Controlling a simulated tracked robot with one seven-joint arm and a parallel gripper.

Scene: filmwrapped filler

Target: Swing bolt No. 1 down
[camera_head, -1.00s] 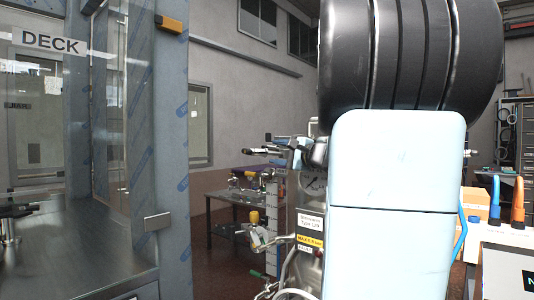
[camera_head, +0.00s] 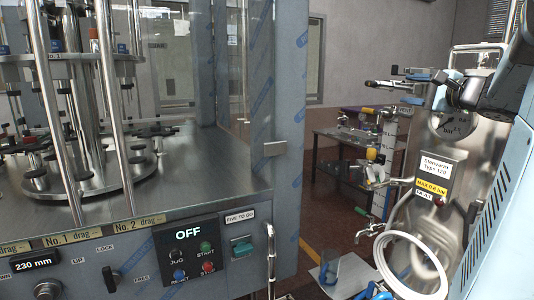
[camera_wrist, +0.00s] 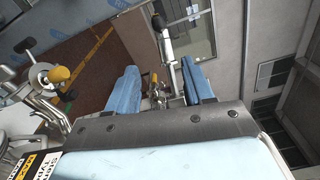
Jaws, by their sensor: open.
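Two blue fingers of my gripper (camera_wrist: 162,82) show in the wrist view, spread apart. Small metal fittings (camera_wrist: 156,92) show behind the gap, and nothing is clearly held. A steel vessel (camera_head: 428,205) with a yellow "MAX 0.8 bar" label stands at the right, partly hidden by my arm.
The filler's steel deck (camera_head: 225,172) fills the left, with upright rods and a round carrier. Its front panel (camera_head: 208,245) reads "OFF". A blue-grey post (camera_head: 282,130) stands at its corner. A low bench (camera_head: 340,146) is behind. A white hose (camera_head: 405,240) loops at the vessel.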

